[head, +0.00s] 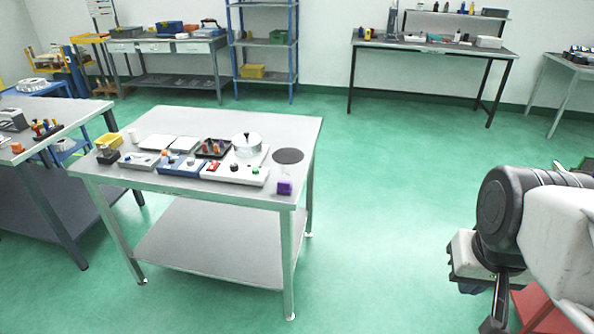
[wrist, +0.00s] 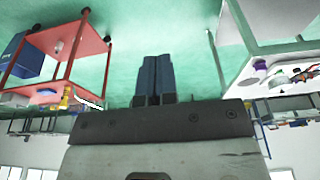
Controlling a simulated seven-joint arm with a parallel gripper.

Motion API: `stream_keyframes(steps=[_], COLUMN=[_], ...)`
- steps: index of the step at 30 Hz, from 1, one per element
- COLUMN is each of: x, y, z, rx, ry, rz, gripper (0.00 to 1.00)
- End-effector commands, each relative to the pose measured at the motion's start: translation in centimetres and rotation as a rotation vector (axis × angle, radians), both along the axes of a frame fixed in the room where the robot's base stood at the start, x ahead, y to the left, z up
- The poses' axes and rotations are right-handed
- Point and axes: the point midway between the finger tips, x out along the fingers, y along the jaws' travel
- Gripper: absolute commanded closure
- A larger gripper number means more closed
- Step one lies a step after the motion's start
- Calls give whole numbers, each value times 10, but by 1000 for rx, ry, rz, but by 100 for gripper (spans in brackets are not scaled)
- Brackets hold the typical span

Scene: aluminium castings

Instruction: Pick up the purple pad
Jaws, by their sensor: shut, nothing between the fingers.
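The purple pad (head: 284,187) is a small block on the near right corner of the light grey table (head: 305,140) in the head view. It stands just right of a white panel with coloured knobs. My gripper (wrist: 152,62) shows in the wrist view with its two dark fingers together and nothing between them. In the head view my arm is at the far right, well apart from the table and the pad.
A round dark disc (head: 289,156) lies behind the pad. Green floor lies open between table and arm. A red table (wrist: 65,42) shows in the wrist view.

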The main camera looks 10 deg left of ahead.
Motion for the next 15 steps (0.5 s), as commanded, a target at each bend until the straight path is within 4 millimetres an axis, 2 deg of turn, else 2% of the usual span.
stream_keyframes(steps=[1, 10, 15], x=[0, 0, 0], y=[0, 0, 0], z=[0, 0, 0], rx=[0, 0, 0], ry=[0, 0, 0], rz=[0, 0, 0], gripper=[92, 46, 45])
